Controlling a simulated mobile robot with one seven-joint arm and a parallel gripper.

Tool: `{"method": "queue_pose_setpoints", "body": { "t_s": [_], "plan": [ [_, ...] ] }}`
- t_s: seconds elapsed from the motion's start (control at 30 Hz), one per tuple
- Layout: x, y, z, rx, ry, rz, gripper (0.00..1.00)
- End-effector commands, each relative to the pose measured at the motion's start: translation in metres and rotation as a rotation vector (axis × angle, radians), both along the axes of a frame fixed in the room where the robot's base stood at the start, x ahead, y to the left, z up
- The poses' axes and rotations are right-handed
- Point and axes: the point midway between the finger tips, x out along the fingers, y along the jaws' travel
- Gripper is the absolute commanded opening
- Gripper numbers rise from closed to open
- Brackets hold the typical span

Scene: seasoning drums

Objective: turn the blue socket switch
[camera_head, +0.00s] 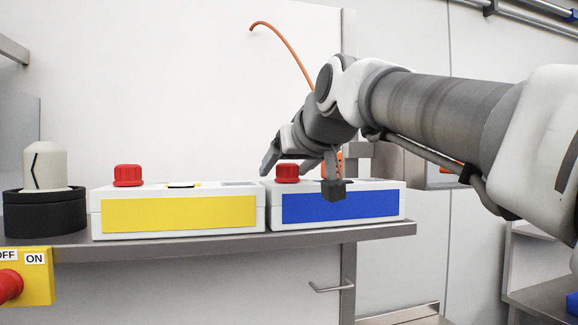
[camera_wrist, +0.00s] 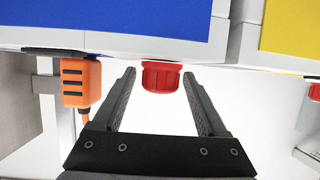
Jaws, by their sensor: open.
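The blue socket box (camera_head: 340,205) is a white box with a blue front panel, on the metal shelf. Its red switch knob (camera_head: 287,173) stands on the left part of its top. My gripper (camera_head: 300,174) reaches over this box from the right, with one finger on each side of the knob in the head view. In the wrist view the blue box (camera_wrist: 110,22) is at the top, upside down, and the red knob (camera_wrist: 161,76) shows between the fingertips of my gripper (camera_wrist: 159,74). The fingers are open, with gaps visible on both sides of the knob.
A yellow-panelled box (camera_head: 180,214) with its own red knob (camera_head: 127,175) stands directly left. Further left are a black-and-cream dial (camera_head: 45,190) and a yellow ON/OFF switch (camera_head: 35,275). An orange plug (camera_wrist: 80,83) sits at the blue box's other end.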

Motion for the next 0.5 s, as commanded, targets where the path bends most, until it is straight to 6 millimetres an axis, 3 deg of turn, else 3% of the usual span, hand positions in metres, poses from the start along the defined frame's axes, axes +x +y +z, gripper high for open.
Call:
{"method": "queue_pose_setpoints", "body": {
  "t_s": [0.23,0.5],
  "plan": [
    [0.0006,0.0004,-0.0001,0.0,-0.001,0.0,0.75],
    [0.0004,0.0002,-0.0001,0.0,0.0,0.0,0.28]
  ]
}}
